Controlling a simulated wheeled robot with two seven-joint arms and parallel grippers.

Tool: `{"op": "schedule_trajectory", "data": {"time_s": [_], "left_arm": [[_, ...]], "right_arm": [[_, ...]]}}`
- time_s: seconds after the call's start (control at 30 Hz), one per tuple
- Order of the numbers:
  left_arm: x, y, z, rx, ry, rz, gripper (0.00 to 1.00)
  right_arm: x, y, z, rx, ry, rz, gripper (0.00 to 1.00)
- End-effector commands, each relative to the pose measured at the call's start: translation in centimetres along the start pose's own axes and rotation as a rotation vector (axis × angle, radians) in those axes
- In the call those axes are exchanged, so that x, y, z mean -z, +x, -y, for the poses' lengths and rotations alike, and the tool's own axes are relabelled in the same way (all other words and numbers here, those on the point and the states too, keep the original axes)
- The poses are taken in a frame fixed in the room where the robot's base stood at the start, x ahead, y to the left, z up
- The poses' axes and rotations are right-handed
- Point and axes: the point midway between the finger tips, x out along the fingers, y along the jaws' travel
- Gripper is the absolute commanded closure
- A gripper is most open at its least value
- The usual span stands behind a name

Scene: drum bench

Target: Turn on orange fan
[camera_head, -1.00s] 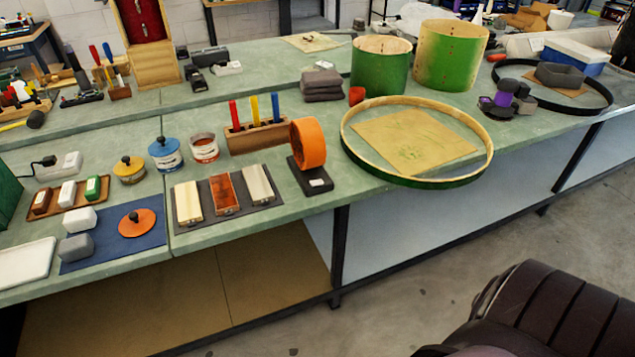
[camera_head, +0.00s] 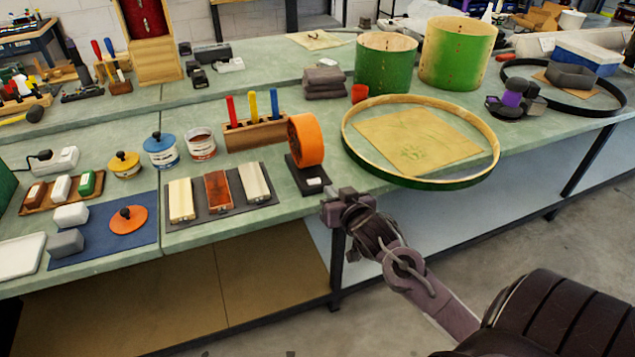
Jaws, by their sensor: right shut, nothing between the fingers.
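The orange fan (camera_head: 307,140) stands on a dark square base (camera_head: 302,178) near the front edge of the bench. The base has a small white switch (camera_head: 313,183) on its front part. My right gripper (camera_head: 333,203) is shut and empty. It is just in front of the bench edge, below and slightly right of the fan base, apart from the fan as far as I can tell. My left gripper is not in view.
A wooden hoop (camera_head: 497,150) lies right of the fan and overhangs the bench edge. A wooden holder (camera_head: 243,136) with coloured tools stands behind. Green drum shells (camera_head: 385,68) stand farther back.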

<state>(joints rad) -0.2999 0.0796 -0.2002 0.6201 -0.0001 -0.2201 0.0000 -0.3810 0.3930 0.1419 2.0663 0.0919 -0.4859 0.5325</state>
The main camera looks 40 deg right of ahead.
Motion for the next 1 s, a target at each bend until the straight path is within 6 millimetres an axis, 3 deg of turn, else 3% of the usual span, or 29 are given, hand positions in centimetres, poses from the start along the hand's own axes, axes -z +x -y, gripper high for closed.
{"op": "schedule_trajectory", "data": {"time_s": [0.13, 0.57, 0.77, 1.0], "left_arm": [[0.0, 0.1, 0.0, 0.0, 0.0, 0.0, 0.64], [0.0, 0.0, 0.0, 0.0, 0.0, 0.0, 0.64], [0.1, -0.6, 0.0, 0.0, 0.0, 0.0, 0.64], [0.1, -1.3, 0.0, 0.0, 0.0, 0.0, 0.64]], "right_arm": [[2.0, -0.7, 0.5, 0.01, 0.01, -0.035, 1.0], [2.3, -0.2, 0.5, 0.01, 0.011, -0.039, 1.0], [2.5, 2.7, 0.5, 0.009, 0.011, -0.039, 1.0], [2.7, 7.8, 0.6, 0.009, 0.012, -0.039, 1.0]]}}
